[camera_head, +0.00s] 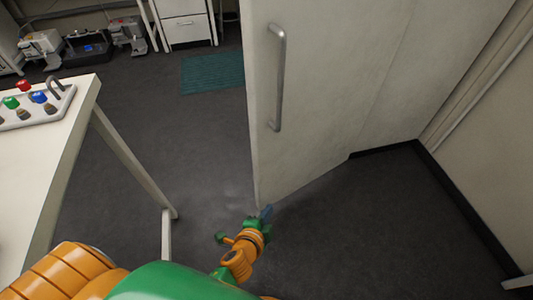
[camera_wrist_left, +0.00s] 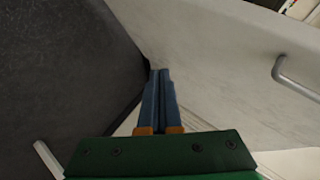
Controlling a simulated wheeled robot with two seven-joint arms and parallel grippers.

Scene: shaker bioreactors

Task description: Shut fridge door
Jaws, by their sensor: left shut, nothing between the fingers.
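The fridge door (camera_head: 330,90) is a large pale panel, standing upright at an angle in the head view. Its grey bar handle (camera_head: 279,80) is near its left edge. My left gripper (camera_head: 266,211) is low, by the lower left corner of the door, with its blue fingers shut and empty. In the left wrist view the closed fingers (camera_wrist_left: 160,73) point toward the pale door (camera_wrist_left: 215,55), with the handle (camera_wrist_left: 292,77) at the right. I cannot tell whether the fingertips touch the door. The fridge inside is not visible. My right gripper is out of view.
A white table (camera_head: 75,125) with a tray (camera_head: 40,113) of colour-capped bottles stands at the left. A green mat (camera_head: 212,73) and lab devices (camera_head: 88,46) are at the back. Dark floor (camera_head: 150,120) is clear between table and door. A wall (camera_head: 485,140) is at the right.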

